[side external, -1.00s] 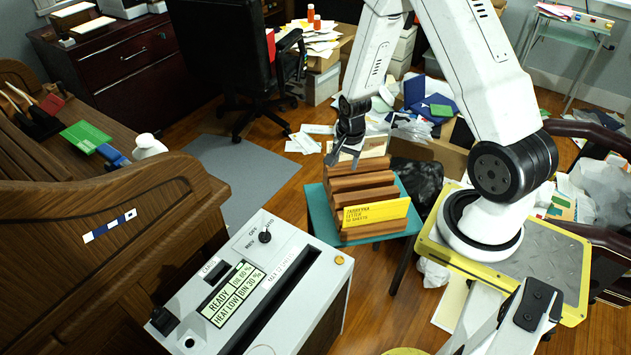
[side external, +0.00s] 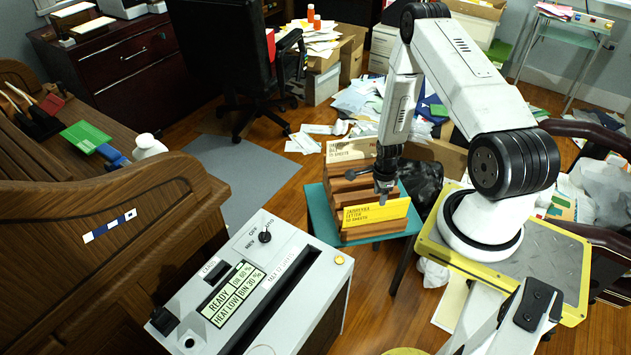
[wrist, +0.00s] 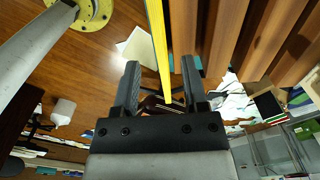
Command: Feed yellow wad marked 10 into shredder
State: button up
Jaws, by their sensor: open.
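The yellow wad (side external: 362,215) stands upright in the front slot of a brown wooden rack, with printed text on its face. My gripper (side external: 383,196) points down at the top edge of the yellow wad, towards its right half. In the wrist view the yellow wad (wrist: 157,45) shows edge-on as a thin strip between the two open fingers of my gripper (wrist: 163,85). The fingers stand apart from it on both sides. The shredder (side external: 285,290) is the light grey machine at the front left, with a long dark slot and a display reading READY.
The brown rack (side external: 345,187) sits on a teal-topped table (side external: 318,218) and holds a second, paler wad (side external: 350,150) at the back. A wooden desk (side external: 70,240) stands left of the shredder. Papers and boxes clutter the floor behind. Floor between the rack and shredder is clear.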

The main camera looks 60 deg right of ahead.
jog(key=shift+f, duration=0.1)
jog(key=shift+f, duration=3.75)
grip_shut()
jog(key=shift+r, duration=0.25)
jog(key=shift+r, duration=0.35)
jog(key=shift+r, duration=0.5)
